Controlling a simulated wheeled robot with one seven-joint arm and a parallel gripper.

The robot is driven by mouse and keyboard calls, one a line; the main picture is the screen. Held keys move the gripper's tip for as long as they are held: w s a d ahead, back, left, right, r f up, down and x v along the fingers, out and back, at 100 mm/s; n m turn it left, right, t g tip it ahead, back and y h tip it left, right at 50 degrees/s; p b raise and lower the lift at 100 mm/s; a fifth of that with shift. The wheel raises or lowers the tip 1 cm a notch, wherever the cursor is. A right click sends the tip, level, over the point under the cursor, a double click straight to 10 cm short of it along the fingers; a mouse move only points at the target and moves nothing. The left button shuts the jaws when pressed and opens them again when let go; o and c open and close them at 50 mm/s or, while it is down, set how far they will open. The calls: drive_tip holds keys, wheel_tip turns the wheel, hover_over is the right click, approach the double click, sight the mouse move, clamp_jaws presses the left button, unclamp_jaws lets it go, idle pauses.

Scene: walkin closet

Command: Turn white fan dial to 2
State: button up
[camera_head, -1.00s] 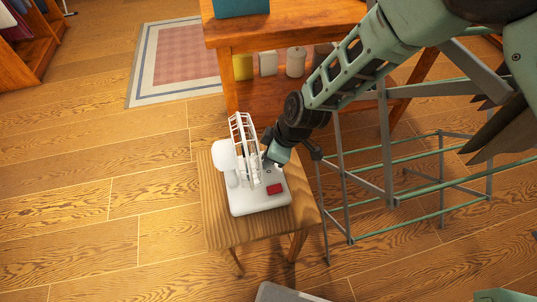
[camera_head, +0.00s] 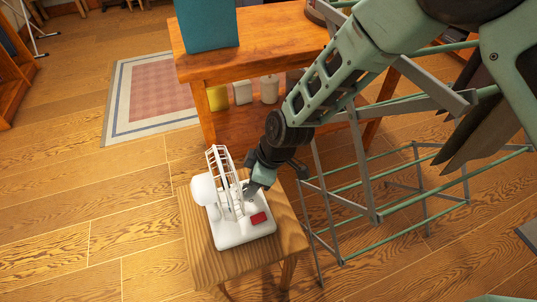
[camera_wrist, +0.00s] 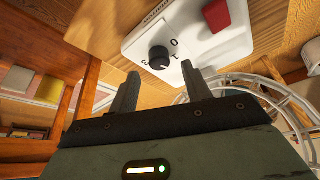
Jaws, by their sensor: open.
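The white fan (camera_head: 244,231) stands upright on a small wooden stool, with its round white part and cage rising from a flat base. A red block (camera_head: 258,218) is on the base; it also shows in the wrist view (camera_wrist: 217,15). In the wrist view, the black round dial (camera_wrist: 159,57) sits on the white base (camera_wrist: 190,40) with dark markings around it, including a 0; which mark it points to is unclear. My gripper (camera_wrist: 161,80) is open, its fingers pointing at the dial from either side, with nothing between them. In the head view my gripper (camera_head: 251,188) is at the base's back right.
A metal rack (camera_head: 375,215) stands close on the right. Open floor lies left.

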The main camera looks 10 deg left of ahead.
drive_tip(key=v, duration=1.4)
drive_tip(key=shift+d, duration=0.15)
